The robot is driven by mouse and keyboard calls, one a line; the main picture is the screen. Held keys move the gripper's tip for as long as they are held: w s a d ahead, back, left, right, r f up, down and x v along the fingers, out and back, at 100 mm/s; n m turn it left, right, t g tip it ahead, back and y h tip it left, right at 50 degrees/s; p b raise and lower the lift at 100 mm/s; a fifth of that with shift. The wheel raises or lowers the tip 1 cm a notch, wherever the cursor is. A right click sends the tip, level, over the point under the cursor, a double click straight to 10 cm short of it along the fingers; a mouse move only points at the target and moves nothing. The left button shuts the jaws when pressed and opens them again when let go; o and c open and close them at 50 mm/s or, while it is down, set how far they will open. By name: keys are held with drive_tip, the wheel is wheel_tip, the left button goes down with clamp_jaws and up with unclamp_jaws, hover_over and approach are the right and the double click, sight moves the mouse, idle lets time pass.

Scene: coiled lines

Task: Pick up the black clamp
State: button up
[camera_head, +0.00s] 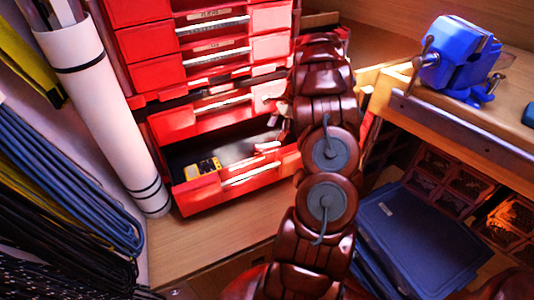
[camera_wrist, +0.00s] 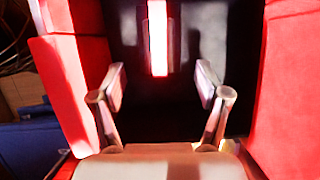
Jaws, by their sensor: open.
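I cannot make out a black clamp for certain in either view. The open red drawer (camera_head: 245,182) at the bottom of the cabinet has a dark interior, partly hidden behind my arm. A small yellow and black item (camera_head: 202,168) lies in it at the left. In the wrist view my gripper (camera_wrist: 162,84) is open, its two fingers spread apart over a dark area between red walls. A bright red and white strip (camera_wrist: 157,38) shows between and beyond the fingertips. I see nothing clearly held. The dark area is too black to tell objects apart.
Closed red drawers (camera_head: 210,65) rise above the open one. A white roll (camera_head: 100,110) and hanging coiled lines (camera_head: 60,180) stand at left. A blue vise (camera_head: 460,58) sits on a wooden bench at right, above a dark blue case (camera_head: 420,240). The wooden surface (camera_head: 210,245) before the drawer is clear.

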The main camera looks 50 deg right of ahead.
sight(268, 144)
drive_tip(key=x, duration=0.6)
drive_tip(key=shift+w+a+f, duration=0.1)
drive_tip(key=shift+a, duration=0.3)
drive_tip(key=shift+w+a+f+p, duration=0.15)
drive_tip(key=shift+f+p, duration=0.15)
drive_tip(key=shift+f, duration=0.15)
drive_tip(key=shift+f, duration=0.25)
clamp_jaws()
idle(0.7)
